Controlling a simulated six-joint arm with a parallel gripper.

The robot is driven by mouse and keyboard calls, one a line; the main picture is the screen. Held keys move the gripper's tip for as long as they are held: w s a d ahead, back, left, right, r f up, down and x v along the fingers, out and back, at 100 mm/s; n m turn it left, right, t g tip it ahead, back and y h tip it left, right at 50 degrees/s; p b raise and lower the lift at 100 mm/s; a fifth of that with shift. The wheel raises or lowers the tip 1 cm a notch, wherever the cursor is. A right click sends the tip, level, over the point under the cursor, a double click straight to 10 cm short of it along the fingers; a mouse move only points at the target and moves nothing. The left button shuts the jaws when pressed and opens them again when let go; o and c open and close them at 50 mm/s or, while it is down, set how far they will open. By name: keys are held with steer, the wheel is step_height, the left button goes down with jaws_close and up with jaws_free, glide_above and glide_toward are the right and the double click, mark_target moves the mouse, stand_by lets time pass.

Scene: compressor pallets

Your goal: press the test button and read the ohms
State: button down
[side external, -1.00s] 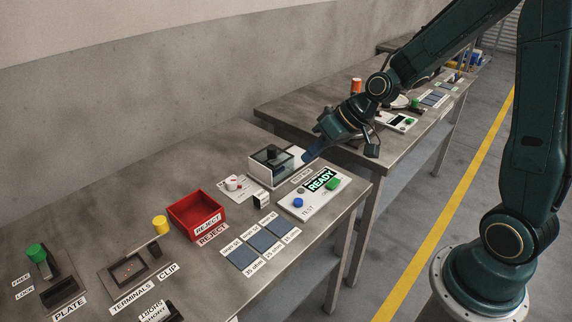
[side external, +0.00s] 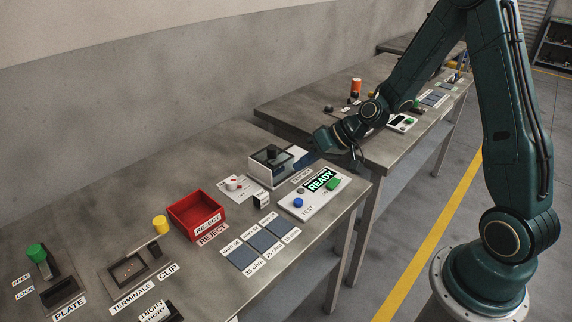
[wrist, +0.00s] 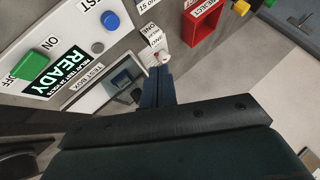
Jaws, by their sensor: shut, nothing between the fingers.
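The white test panel (side external: 312,205) lies at the right end of the near bench. It has a blue TEST button (side external: 298,202), a green ON/OFF switch (side external: 333,184) and a display (side external: 320,179) that reads READY, with no ohm figure. Behind it stands the clear-walled test box (side external: 268,177) with a dark part inside. My gripper (side external: 297,164) is shut and empty, low at the box's right side; I cannot tell if it touches. In the wrist view my fingers (wrist: 158,84) point past the box, with the blue button (wrist: 112,21) to their upper left.
A red reject bin (side external: 190,222) stands left of a small dial plate (side external: 234,184). Several blue-grey ohm-label pads (side external: 262,238) lie in front. A yellow knob (side external: 160,224) and a green knob (side external: 37,253) stand further left. A second bench (side external: 300,100) is behind.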

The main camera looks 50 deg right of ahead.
mark_target(303, 201)
steer(key=shift+f, duration=0.1)
steer(key=shift+f, duration=4.3)
steer(key=shift+f, duration=0.95)
steer(key=shift+r, duration=0.1)
stand_by(0.4)
steer(key=shift+r, duration=0.85)
steer(key=shift+r, duration=2.5)
